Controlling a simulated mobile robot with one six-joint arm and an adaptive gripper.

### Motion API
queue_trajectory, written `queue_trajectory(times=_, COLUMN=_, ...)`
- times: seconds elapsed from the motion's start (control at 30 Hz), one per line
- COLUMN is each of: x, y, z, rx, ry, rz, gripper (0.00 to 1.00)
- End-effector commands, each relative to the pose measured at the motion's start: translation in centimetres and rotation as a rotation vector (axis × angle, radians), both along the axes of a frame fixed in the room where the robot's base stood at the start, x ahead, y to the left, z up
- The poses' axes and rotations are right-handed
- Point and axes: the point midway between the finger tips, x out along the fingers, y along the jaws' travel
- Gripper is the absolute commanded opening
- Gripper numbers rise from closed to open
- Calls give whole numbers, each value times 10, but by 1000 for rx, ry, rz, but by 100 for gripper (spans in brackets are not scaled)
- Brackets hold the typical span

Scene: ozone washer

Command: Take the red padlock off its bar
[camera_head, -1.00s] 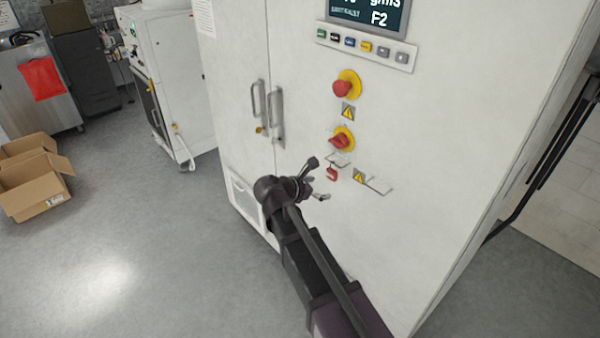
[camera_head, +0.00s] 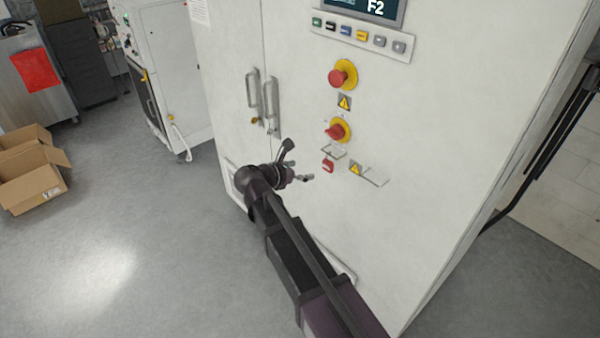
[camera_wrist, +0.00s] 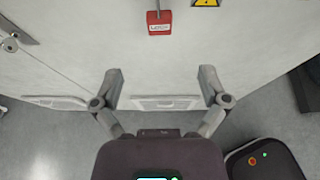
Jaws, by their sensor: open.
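The small red padlock (camera_head: 328,166) hangs from a thin metal bar (camera_head: 334,151) on the white cabinet front, below the lower red-and-yellow switch. It also shows at the top of the wrist view (camera_wrist: 159,26), upright, with its shackle running up out of the picture. My gripper (camera_head: 299,171) is to the left of the padlock in the head view, apart from it. In the wrist view my gripper (camera_wrist: 160,74) is open and empty, its fingers spread wide. The padlock shows beyond the fingertips, roughly centred between them.
A red knob on a yellow plate (camera_head: 336,131) juts out just above. Door handles (camera_head: 270,103) stand out at the left.

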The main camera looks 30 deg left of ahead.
Motion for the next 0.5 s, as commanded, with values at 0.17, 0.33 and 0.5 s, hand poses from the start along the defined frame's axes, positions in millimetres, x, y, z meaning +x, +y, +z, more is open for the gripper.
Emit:
queue_trajectory(times=0.17, x=17, y=-6, z=-10, rx=1, ry=0, rz=0, gripper=94)
queue_trajectory(times=0.33, x=37, y=-13, z=-19, rx=1, ry=0, rz=-1, gripper=94)
queue_trajectory(times=0.5, x=57, y=-21, z=-28, rx=1, ry=1, rz=-1, gripper=94)
